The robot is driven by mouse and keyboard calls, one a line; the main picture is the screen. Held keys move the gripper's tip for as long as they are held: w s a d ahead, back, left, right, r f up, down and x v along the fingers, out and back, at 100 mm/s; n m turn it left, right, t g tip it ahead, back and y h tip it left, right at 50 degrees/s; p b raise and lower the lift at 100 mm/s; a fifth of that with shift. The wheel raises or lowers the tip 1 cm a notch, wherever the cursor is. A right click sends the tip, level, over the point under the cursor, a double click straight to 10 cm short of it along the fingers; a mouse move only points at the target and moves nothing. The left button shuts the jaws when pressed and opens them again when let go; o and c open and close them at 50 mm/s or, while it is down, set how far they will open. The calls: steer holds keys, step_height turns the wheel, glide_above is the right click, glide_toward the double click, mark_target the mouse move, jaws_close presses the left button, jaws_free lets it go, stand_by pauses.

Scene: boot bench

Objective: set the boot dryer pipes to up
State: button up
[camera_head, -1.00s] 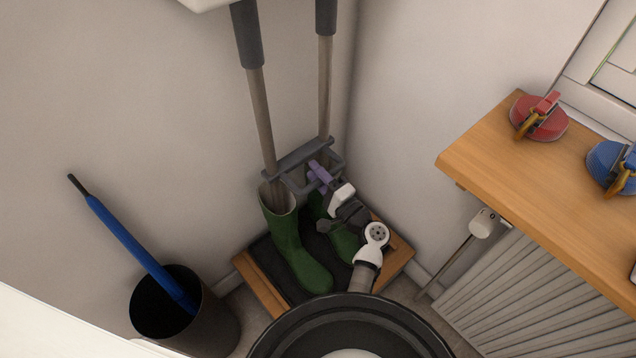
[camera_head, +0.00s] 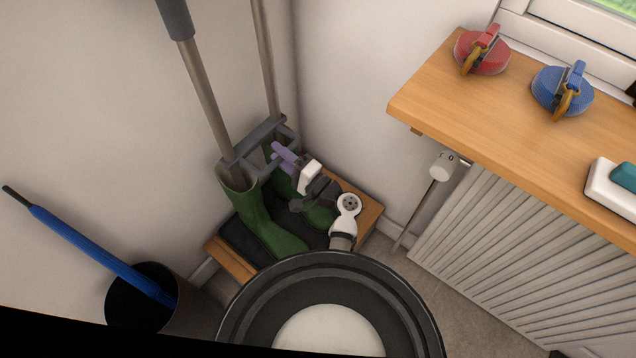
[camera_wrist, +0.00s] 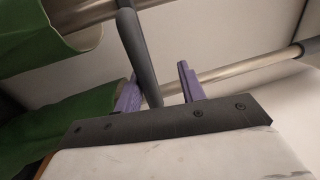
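The boot dryer's two pipes, left (camera_head: 207,95) and right (camera_head: 266,60), rise steeply beside the corner walls. A dark grey crossbar with a loop handle (camera_head: 255,142) joins them just above the boots. The left pipe's lower end meets the opening of a green boot (camera_head: 255,220); a second green boot (camera_head: 318,217) is partly behind my arm. My gripper (camera_head: 284,155) has purple fingers at the handle's right part. In the wrist view, my gripper (camera_wrist: 158,88) is open. A dark grey bar (camera_wrist: 138,55) runs between the fingers, nearer the left one; contact is unclear.
The boots stand on a black mat on a wooden base (camera_head: 228,262). A black bin (camera_head: 190,305) with a blue umbrella (camera_head: 90,245) is at left. A wooden shelf (camera_head: 430,100) with red and blue lidded items overhangs a radiator (camera_head: 500,240) at right.

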steer(key=b+v, duration=0.1)
steer(key=v, duration=1.2)
steer(key=shift+s+d+b, duration=0.15)
steer(key=shift+d+b, duration=0.15)
steer(key=shift+b, duration=0.1)
stand_by(0.4)
steer(key=shift+c, duration=0.2)
steer(key=p+x, duration=0.3)
steer(key=x, duration=0.1)
steer(key=f+p+x, duration=0.1)
steer(key=p+x, duration=0.2)
steer(key=x, duration=0.2)
steer(key=p+x, duration=0.3)
steer(key=x, duration=0.2)
steer(key=shift+w+f, duration=0.15)
steer(key=shift+w, duration=0.25)
steer(key=shift+c, duration=0.5)
jaws_close()
